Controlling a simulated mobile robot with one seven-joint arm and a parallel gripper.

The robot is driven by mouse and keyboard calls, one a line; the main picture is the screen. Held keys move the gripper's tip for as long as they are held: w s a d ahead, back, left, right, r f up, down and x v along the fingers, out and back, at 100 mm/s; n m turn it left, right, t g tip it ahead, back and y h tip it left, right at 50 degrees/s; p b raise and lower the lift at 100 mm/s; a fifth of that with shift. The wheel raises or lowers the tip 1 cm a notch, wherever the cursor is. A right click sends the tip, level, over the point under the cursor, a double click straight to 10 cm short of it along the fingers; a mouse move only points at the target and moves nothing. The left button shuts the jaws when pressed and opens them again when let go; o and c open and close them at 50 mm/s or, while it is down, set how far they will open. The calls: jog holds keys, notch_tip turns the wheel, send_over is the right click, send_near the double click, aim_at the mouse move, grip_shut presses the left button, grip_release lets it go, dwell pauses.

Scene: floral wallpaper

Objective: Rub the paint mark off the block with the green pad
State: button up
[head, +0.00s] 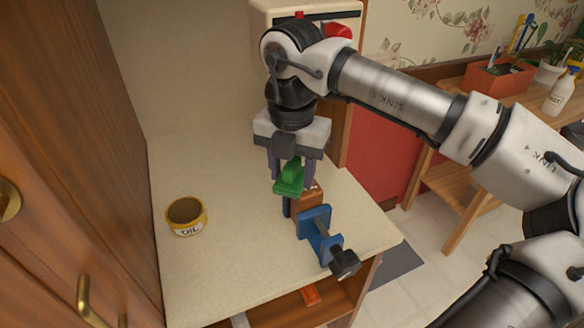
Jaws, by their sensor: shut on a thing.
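My gripper (292,172) points down over the counter, shut on the green pad (290,180). The pad is right above a brown block (308,199) and covers part of its top; I cannot tell whether they touch. The block sits in a blue vise (318,228) with a black knob at its front end. A small pale spot shows near the block's top right edge, but it is too small to tell whether it is the paint mark.
A yellow tin marked OIL (187,217) stands open at the left of the counter (230,262). A wooden cabinet (60,160) bounds the left side. Below the front edge, an open space holds an orange thing (311,294). A cream box with red parts stands behind my arm.

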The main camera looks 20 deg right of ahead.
jog(key=shift+f+b, duration=0.95)
jog(key=shift+f, duration=0.05)
dwell(0.3)
jog(key=shift+d+r, duration=0.15)
jog(key=shift+d, duration=1.4)
jog(key=d, duration=0.1)
jog(key=d+b, duration=0.1)
jog(key=d, duration=0.1)
jog(key=shift+w+f+b, duration=0.1)
jog(key=shift+f+b, duration=0.15)
jog(key=shift+b, duration=0.05)
jog(key=shift+a, duration=0.1)
jog(key=shift+a+r+b, duration=0.2)
jog(key=shift+a+b, duration=0.6)
jog(key=shift+a, duration=2.2)
jog(key=shift+r, duration=0.1)
